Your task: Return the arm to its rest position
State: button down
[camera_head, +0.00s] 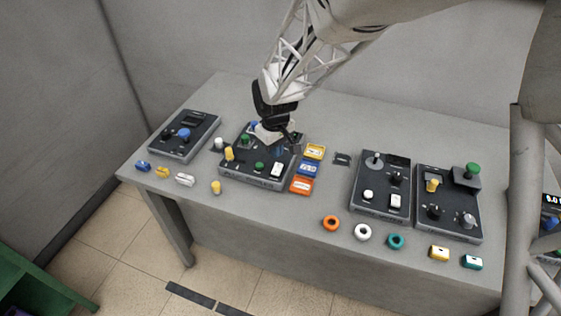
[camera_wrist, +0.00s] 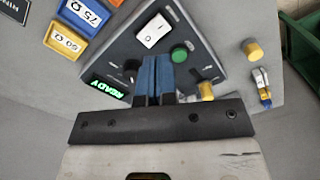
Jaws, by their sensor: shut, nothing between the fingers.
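My gripper (camera_head: 285,145) is above the second control box from the left (camera_head: 234,172) on the grey table, with the white lattice arm reaching down from the upper right. In the wrist view my gripper's two blue fingertips (camera_wrist: 155,72) lie together with nothing between them. They are over the same box, which bears a white rocker switch (camera_wrist: 152,30), a green knob (camera_wrist: 180,54), a yellow knob (camera_wrist: 206,91) and a green lit display reading READY (camera_wrist: 109,88). Whether the fingertips touch the box cannot be told.
Orange (camera_head: 301,186), blue (camera_head: 308,169) and yellow (camera_head: 315,152) labelled blocks lie right of that box. Other control boxes stand at the far left (camera_head: 203,141) and right (camera_head: 380,203). Rings (camera_head: 363,232) and small parts line the front edge. The back of the table is clear.

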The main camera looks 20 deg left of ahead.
jog(key=s+d+r+m, duration=0.2)
jog(key=d+r, duration=0.3)
jog(key=d, duration=0.3)
jog(key=s+d+r+m+t, duration=0.15)
jog(key=d+r, duration=0.25)
jog(key=d, duration=0.4)
jog(key=s+d+r+m, duration=0.1)
jog(key=d+r+m, duration=0.1)
jog(key=d+r, duration=0.4)
jog(key=s+d+r+m, duration=0.2)
jog(key=s+d+m, duration=0.1)
jog(key=s+d, duration=0.6)
jog(key=s+d+r+m+t, duration=0.1)
jog(key=s+d+r+m, duration=0.1)
jog(key=s+d, duration=0.7)
jog(key=shift+s+d+m, duration=0.25)
jog(key=shift+d+m, duration=0.45)
jog(key=shift+m, duration=0.15)
jog(key=shift+r, duration=0.15)
